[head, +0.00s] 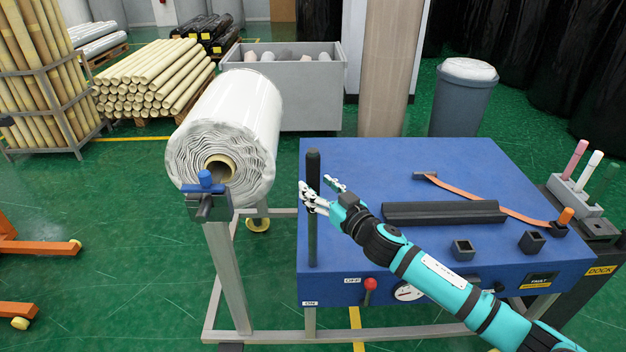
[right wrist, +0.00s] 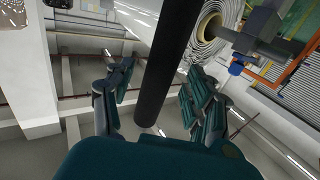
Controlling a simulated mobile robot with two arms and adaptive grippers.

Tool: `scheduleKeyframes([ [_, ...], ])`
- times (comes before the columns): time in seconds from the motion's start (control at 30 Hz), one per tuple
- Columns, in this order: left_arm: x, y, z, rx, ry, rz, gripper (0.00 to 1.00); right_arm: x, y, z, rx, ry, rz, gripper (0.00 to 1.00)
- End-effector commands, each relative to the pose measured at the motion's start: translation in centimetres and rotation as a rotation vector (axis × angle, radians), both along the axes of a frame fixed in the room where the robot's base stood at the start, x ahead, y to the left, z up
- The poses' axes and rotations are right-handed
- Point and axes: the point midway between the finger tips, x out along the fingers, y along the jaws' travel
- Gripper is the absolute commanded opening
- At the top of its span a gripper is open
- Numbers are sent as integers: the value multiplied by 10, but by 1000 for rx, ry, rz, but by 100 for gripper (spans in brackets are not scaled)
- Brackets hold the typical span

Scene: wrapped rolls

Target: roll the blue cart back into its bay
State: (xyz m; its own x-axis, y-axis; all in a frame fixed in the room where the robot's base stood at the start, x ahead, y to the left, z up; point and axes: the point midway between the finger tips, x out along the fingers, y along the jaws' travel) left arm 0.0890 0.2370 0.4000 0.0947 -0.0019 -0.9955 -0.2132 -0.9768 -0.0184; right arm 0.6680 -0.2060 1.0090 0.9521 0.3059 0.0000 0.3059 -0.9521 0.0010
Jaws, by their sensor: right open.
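The blue cart (head: 345,190) stands in the middle right of the head view, with a flat blue top and a front panel with a gauge. A black upright handle (head: 313,225) rises at its left front corner. My right gripper (head: 326,190) is open beside the upper part of this handle. In the right wrist view, the black handle (right wrist: 168,65) runs between the spread fingers of the gripper (right wrist: 157,88), which do not close on it. A dark unit marked DOCK (head: 600,271) stands at the cart's right side. My left gripper is not in view.
A white wrapped roll (head: 238,115) sits on a metal stand (head: 228,275) left of the cart. A grey bin (head: 285,90) and a round barrel (head: 462,100) stand behind. Orange legs (head: 35,247) lie at the left. Green floor (head: 130,230) is open between them and the stand.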

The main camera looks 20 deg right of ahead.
Motion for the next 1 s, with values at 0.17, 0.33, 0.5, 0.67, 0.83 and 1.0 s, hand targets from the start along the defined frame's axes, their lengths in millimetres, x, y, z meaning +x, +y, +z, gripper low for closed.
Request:
scheduleKeyframes([
  [0.17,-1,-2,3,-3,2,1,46,19,6,0,2,1,-2,55],
  [0.33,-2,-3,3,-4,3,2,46,24,8,0,0,0,0,55],
  [0.5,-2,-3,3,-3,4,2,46,24,8,-1,1,1,0,55],
  [0.67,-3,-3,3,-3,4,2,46,24,7,-1,1,1,-1,39],
  [0.83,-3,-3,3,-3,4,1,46,24,7,-1,1,1,-1,17],
  [1.0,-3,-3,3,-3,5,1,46,24,7,-1,1,1,-1,0],
])
